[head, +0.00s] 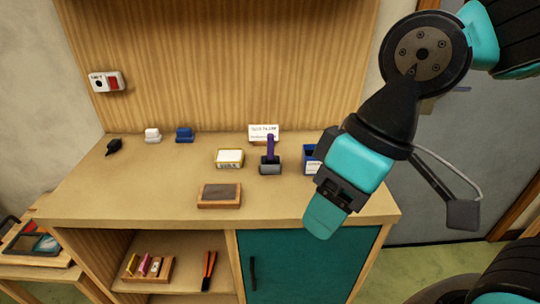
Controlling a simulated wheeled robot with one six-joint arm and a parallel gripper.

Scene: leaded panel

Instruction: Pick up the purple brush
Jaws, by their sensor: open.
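The purple brush (270,147) stands upright on the wooden bench top, its purple handle rising from a dark grey block-shaped part (270,165) at its foot. I cannot tell whether that block is its head or a holder. My gripper (325,214) is open and appears empty, with teal fingers, at the right front of the bench in the picture. It is to the right of the brush and apart from it. The gap between its fingers is hard to make out from this side.
A yellow-and-white box (230,158) is left of the brush, a white card (264,132) behind it. A framed dark slab (219,195) lies in front. The bench top's left half is mostly clear.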

